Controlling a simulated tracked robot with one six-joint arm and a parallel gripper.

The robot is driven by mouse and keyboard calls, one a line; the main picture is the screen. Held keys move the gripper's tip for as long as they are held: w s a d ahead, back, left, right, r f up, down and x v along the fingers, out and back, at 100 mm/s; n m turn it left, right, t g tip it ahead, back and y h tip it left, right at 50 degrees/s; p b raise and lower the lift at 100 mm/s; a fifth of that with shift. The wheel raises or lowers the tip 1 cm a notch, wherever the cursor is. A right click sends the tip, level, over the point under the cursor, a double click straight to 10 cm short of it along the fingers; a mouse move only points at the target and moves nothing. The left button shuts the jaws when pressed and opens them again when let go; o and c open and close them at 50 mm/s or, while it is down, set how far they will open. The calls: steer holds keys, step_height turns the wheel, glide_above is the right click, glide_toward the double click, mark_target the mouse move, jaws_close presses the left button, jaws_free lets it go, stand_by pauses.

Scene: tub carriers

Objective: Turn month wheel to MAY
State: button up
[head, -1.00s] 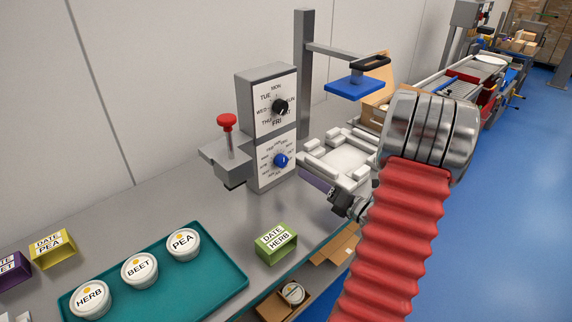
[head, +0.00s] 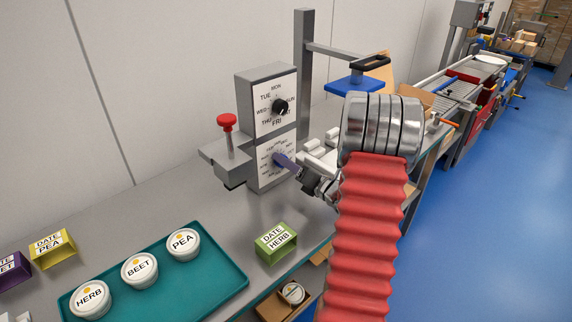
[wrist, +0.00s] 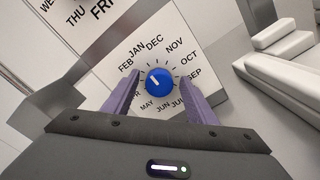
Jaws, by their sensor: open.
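The month wheel is a blue round knob (wrist: 158,81) on a white dial face with month names around it. In the wrist view its white pointer mark points up and left, toward the FEB and JAN side. MAY shows at the lower left of the dial; APR is partly hidden by a finger. My gripper (wrist: 160,100) is open, its two purple fingers on either side of the knob with gaps showing. In the head view my gripper (head: 287,163) is at the lower dial of the grey date unit (head: 265,72) and hides the knob.
Above is a weekday dial with a black knob (head: 279,107). A red-topped plunger (head: 227,122) stands left of the unit. A teal tray (head: 215,261) holds several labelled tubs. A green DATE HERB block (head: 275,243) sits beside it. White fixtures (wrist: 285,70) stand close right.

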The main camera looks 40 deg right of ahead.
steer(key=c, duration=1.1)
steer(key=shift+o, duration=0.2)
steer(key=shift+n, duration=0.3)
steer(key=n, duration=1.5)
steer(key=a+n, duration=0.1)
steer(key=n, duration=0.7)
steer(key=shift+f, duration=0.2)
